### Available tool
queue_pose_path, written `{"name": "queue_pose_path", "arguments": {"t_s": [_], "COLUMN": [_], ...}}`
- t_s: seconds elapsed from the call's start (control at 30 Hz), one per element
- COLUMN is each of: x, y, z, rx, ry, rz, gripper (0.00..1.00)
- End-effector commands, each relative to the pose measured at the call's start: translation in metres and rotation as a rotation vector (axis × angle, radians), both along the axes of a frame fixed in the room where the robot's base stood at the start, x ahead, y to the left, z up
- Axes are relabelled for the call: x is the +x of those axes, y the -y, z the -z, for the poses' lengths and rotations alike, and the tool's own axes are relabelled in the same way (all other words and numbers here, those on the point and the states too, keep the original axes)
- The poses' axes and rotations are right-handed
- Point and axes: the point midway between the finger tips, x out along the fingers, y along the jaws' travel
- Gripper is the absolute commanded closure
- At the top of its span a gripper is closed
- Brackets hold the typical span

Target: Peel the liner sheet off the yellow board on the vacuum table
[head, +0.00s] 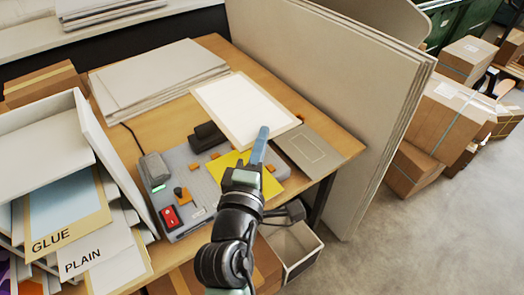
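The yellow board (223,164) lies flat on the grey vacuum table (187,182) on the wooden bench. My arm crosses in front of it and hides its middle and near part. I cannot make out a separate liner sheet on it. My gripper (262,132) has blue-grey fingers seen nearly edge-on. In the picture they overlap the board and point toward the far side, with tips near the edge of a white, tan-bordered panel (240,105). I cannot tell the fingers' height above the board, or whether they hold anything.
A red switch (169,216) and black roller-like part (207,136) sit on the grey unit. A grey flat plate (308,150) lies right. Stacked panels (155,80) lie behind. Tall boards (330,90) stand right. A rack with GLUE (60,205) and PLAIN labels stands left.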

Motion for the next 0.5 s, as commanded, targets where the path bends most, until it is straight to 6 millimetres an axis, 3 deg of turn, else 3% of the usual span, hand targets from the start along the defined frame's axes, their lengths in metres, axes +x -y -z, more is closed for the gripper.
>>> {"name": "queue_pose_path", "arguments": {"t_s": [0.5], "x": [0.0], "y": [0.0], "z": [-0.027], "rx": [0.0], "ry": [0.002], "rz": [-0.001], "gripper": [1.0]}}
